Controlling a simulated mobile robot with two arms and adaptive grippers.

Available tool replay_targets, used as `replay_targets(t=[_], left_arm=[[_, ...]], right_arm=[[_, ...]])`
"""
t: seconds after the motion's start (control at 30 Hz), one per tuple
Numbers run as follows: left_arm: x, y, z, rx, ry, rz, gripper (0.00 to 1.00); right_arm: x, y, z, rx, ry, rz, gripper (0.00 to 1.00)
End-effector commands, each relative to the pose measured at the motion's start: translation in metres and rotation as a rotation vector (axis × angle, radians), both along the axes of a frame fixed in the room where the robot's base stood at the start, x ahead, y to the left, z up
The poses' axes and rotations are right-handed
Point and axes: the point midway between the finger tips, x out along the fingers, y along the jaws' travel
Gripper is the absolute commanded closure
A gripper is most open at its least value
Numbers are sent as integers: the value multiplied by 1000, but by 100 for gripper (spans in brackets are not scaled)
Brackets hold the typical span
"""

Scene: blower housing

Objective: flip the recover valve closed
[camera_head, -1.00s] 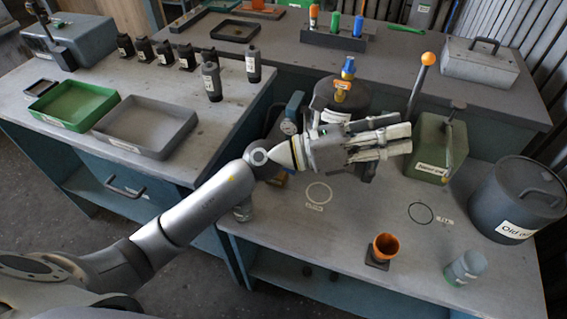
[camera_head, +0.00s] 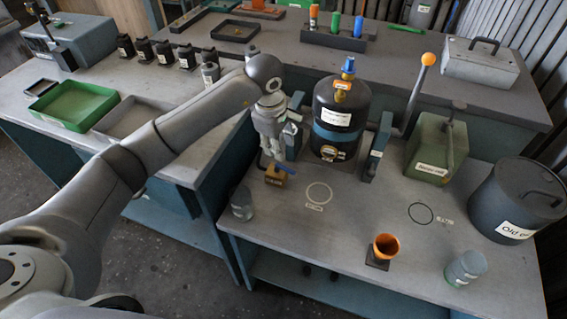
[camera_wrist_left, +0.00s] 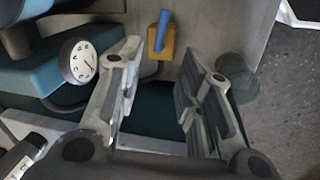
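A small brass valve block (camera_head: 275,178) with a blue lever (camera_head: 285,166) sits at the left of the lower bench, left of the black tank. In the left wrist view the brass block (camera_wrist_left: 161,45) and its blue lever (camera_wrist_left: 162,22) lie ahead, between and beyond the fingers. I cannot read a label naming the recover valve.
A dial gauge (camera_wrist_left: 80,62) on a blue unit is close to the left finger. A grey cylinder (camera_head: 242,204) stands near the bench's left edge. An orange-topped lever (camera_head: 428,60), green box (camera_head: 437,150) and old oil drum (camera_head: 515,200) stand to the right.

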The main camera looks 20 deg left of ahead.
Motion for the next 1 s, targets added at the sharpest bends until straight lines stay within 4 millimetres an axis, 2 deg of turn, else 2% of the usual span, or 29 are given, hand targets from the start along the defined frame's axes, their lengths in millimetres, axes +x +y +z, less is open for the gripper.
replay_targets(t=[0.3,0.5,0.7,0.97,1.0], left_arm=[[9,-5,-56,-6,6,1,66],[15,-6,-86,-7,4,1,66],[18,-7,-98,-7,2,-1,66],[18,-6,-99,-6,0,-1,66],[18,-6,-99,-6,0,-1,72]], right_arm=[[0,0,9,0,0,0,66],[0,0,11,0,0,0,66],[0,0,12,0,0,0,66],[0,0,12,0,1,0,66],[0,-1,12,-1,1,0,66]])
